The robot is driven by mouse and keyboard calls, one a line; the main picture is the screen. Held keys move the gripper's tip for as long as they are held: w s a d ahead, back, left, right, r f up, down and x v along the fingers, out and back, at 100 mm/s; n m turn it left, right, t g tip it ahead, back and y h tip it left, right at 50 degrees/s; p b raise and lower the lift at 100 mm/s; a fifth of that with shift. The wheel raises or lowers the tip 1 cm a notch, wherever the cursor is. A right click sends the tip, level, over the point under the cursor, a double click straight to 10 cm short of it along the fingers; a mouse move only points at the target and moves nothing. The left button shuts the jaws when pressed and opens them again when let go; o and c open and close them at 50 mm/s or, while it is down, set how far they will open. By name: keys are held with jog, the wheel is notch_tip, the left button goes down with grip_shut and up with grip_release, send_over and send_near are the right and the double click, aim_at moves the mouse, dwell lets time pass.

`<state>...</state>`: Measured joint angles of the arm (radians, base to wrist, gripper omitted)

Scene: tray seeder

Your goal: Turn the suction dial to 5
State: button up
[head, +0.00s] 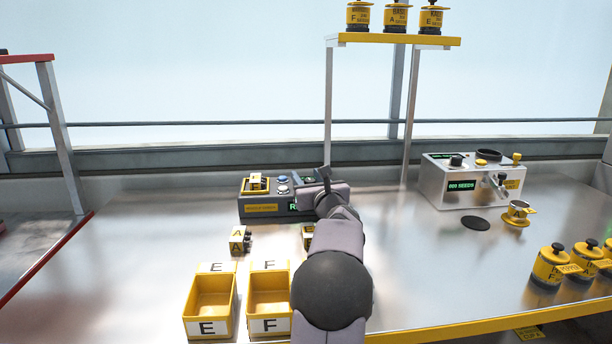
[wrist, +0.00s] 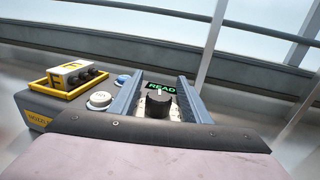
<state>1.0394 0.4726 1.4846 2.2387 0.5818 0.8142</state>
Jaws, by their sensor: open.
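A grey control box (head: 247,204) stands at the back of the table, left of centre, partly hidden behind my arm in the head view. In the wrist view, a black dial (wrist: 158,103) with a pale pointer mark sits on it, below a green-lit display (wrist: 161,87). I cannot read any suction label or dial numbers. My gripper (wrist: 161,79) is open, with one finger on each side of the dial. A gap shows between the fingers and the knob; contact is not visible. In the head view, my arm largely hides the gripper and dial.
A yellow-framed holder (wrist: 73,78) and round buttons (wrist: 100,101) are left of the dial. Yellow bins E (head: 229,290) and F (head: 285,290) stand in front. A white seed-count machine (head: 435,188) is at right, with yellow canisters (head: 550,268) nearer the front.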

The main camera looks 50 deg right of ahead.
jog(key=shift+w+d, duration=0.25)
jog(key=shift+w, duration=0.2)
jog(key=c, duration=1)
jog(key=shift+c, duration=0.2)
jog(key=h+b, duration=0.1)
jog(key=b, duration=0.2)
jog(key=shift+d+f+m+g, duration=0.1)
jog(key=shift+f+m+g, duration=0.05)
jog(key=shift+m+g, duration=0.2)
jog(key=b, duration=0.1)
jog(key=m+g+h+b, duration=0.1)
jog(key=shift+s+d+r+b, duration=0.1)
jog(key=shift+s+r+b, duration=0.1)
jog(key=shift+b, duration=0.1)
jog(key=o, duration=1)
jog(key=shift+o, duration=0.2)
